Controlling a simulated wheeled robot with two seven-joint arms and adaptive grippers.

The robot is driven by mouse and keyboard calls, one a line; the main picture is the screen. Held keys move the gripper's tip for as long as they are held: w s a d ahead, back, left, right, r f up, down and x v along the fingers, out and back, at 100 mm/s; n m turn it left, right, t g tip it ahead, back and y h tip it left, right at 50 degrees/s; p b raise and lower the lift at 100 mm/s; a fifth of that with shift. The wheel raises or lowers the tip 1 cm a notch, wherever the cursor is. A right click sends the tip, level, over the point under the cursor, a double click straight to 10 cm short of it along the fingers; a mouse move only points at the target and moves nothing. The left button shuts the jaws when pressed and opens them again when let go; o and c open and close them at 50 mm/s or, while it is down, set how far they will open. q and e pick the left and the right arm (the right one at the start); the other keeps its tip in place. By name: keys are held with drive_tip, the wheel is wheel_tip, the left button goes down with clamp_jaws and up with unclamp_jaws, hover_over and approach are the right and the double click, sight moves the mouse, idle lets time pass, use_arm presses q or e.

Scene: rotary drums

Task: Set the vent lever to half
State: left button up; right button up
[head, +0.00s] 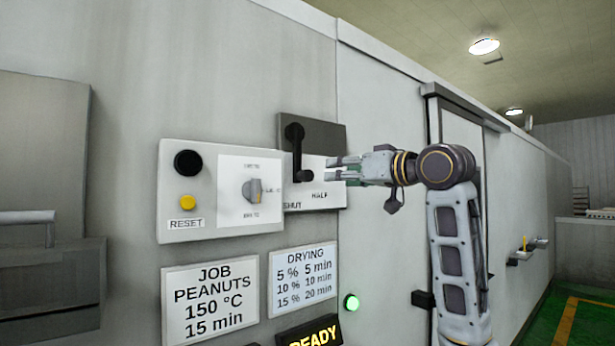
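The vent lever (297,155) is black and sits on a panel with a dark grey upper part and a white lower part (332,201). Its large round end is at the top and its arm points down, tilted slightly right, with its lower end above the SHUT and HALF labels. I cannot tell its exact setting. My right gripper (331,170) is just right of the lever's lower end in the picture, fingers pointing left at it. The fingers are apart with nothing between them. Contact with the lever is not visible. My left gripper is not in view.
Left of the lever is a control box with a black button (188,163), a yellow RESET button (187,201) and a grey rotary knob (253,190). Below are job and drying signs (304,276), a green light (352,302) and a READY display (312,334). A dark cabinet (45,180) stands left.

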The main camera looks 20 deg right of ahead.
sight(310, 175)
drive_tip(key=shift+w, duration=0.1)
drive_tip(key=shift+p+x, duration=2.35)
drive_tip(key=shift+x, duration=4.5)
drive_tip(key=shift+r, duration=0.1)
clamp_jaws()
